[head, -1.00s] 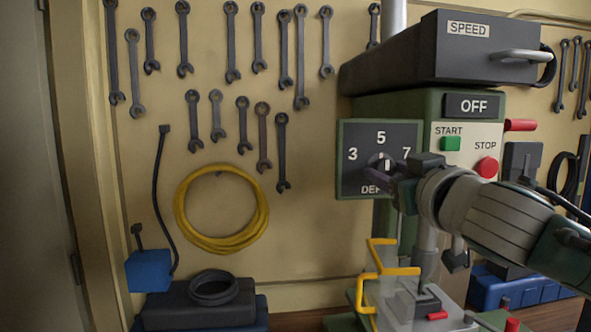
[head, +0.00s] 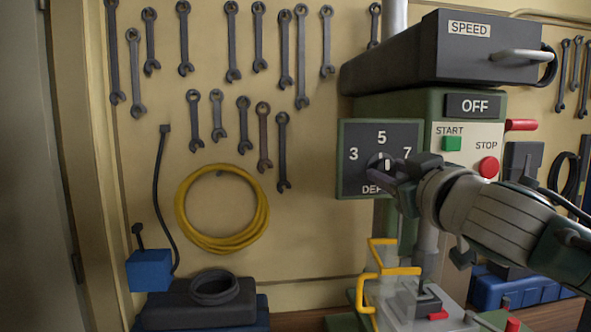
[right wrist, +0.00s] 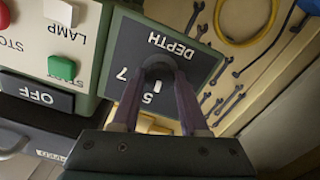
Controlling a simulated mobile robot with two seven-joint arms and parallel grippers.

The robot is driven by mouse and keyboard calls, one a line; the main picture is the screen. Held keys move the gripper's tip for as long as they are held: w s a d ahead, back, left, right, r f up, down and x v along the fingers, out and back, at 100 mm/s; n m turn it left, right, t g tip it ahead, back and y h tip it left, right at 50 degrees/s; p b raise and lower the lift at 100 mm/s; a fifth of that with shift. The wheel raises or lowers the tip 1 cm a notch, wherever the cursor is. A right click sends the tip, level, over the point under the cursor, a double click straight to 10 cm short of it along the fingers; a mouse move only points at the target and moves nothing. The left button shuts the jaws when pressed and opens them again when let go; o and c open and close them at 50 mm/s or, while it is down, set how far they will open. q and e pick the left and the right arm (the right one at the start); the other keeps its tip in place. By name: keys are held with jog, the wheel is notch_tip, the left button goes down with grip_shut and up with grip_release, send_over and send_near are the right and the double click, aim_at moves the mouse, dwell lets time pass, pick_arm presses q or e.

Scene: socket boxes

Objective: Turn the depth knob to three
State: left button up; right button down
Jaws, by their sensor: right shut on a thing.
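The depth panel (head: 350,180) is a dark square plate marked 3, 5 and 7 with the word DEPTH below, on the green drill press. Its round dark knob (head: 379,160) has a white mark that looks pointed near 5. In the right wrist view the panel is upside down, and the knob (right wrist: 158,68) sits between my fingers, its white mark towards the 5. My right gripper (head: 386,170) is shut on the knob, coming from the lower right; its two purple-grey fingers (right wrist: 158,82) flank the knob. The 3 is hidden in the right wrist view. My left gripper is out of view.
The green START button (head: 451,144) and red STOP button (head: 488,167) are just right of the panel. The dark SPEED box (head: 430,60) overhangs above. A yellow guard (head: 380,270) stands below. Wrenches and a yellow cable (head: 222,244) hang on the wall at left.

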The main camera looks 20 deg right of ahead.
jog(key=n, duration=0.5)
jog(key=n+p, duration=0.1)
jog(key=n, duration=0.2)
jog(key=shift+n, duration=1.2)
jog(key=shift+c, duration=2.1)
grip_release()
